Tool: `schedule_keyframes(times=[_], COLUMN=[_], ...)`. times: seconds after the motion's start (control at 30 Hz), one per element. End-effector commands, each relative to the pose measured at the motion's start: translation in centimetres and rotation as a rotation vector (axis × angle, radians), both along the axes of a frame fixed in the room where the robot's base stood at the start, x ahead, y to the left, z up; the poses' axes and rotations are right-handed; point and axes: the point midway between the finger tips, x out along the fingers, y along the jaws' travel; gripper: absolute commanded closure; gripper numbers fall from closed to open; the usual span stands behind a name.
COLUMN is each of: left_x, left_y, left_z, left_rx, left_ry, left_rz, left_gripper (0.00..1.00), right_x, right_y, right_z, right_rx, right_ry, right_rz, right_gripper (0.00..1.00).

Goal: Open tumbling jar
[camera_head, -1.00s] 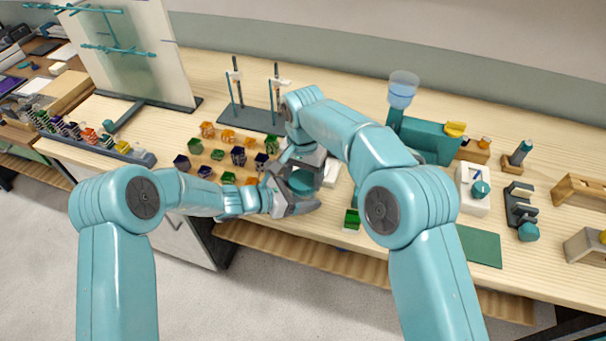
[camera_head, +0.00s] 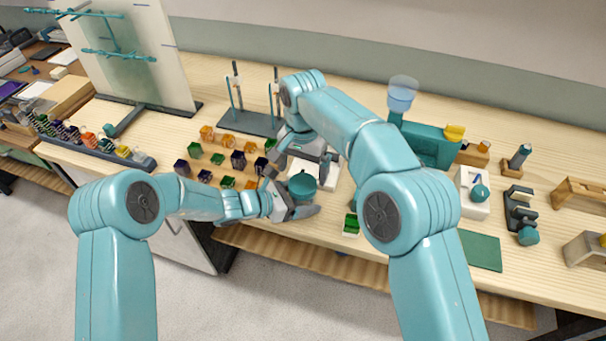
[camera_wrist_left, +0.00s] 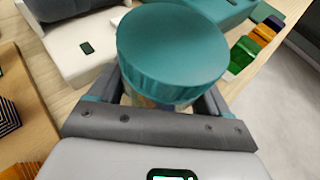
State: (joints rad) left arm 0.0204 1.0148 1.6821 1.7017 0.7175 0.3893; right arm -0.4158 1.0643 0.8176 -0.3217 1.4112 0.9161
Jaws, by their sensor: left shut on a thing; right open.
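The tumbling jar has a wide teal screw lid (camera_head: 302,184) with a ribbed rim. The lid also shows large in the left wrist view (camera_wrist_left: 172,50), sitting on the jar. Only a little of the jar body (camera_wrist_left: 150,101) shows under it; the rest is hidden by the lid and gripper. My left gripper (camera_head: 294,205) is shut on the jar below the lid and holds it upright near the table's front edge. My right gripper (camera_head: 300,164) is open and empty, just behind the lid and apart from it.
A white device (camera_head: 328,177) stands right behind the jar. Rows of coloured glass pieces on a wooden board (camera_head: 205,178) lie to the left. A small green block (camera_head: 351,222) is to the right. A stand with rods (camera_head: 262,124) is at the back.

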Motion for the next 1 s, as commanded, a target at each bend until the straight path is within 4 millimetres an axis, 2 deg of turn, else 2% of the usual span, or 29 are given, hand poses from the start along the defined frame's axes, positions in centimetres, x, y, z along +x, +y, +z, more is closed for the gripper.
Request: schedule_keyframes(times=[0.07,0.23,0.33,0.47,0.73,1.0], left_x=[0.1,0.1,0.1,0.1,0.1,0.1], left_y=[0.0,0.1,0.1,0.1,0.1,0.1], left_z=[0.1,0.1,0.1,0.1,0.1,0.1], left_rx=[-0.001,-0.001,-0.001,-0.001,-0.001,-0.001], left_ry=[-0.002,-0.002,-0.002,-0.003,-0.003,-0.003], left_rz=[0.001,0.001,0.001,0.002,0.002,0.002], left_gripper=[1.0,1.0,1.0,1.0,1.0,1.0], right_x=[0.0,0.1,0.0,0.0,0.0,0.0], right_y=[0.0,0.0,0.0,-0.1,-0.1,0.0], right_z=[0.5,2.9,3.3,1.8,-2.7,-4.4], right_rx=[-0.001,0.001,-0.001,-0.003,-0.002,-0.001], right_ry=[0.0,-0.001,0.002,0.006,0.005,0.003], right_rz=[-0.024,-0.215,-0.278,-0.284,-0.283,-0.282], right_gripper=[0.05,0.05,0.05,0.05,0.05,0.05])
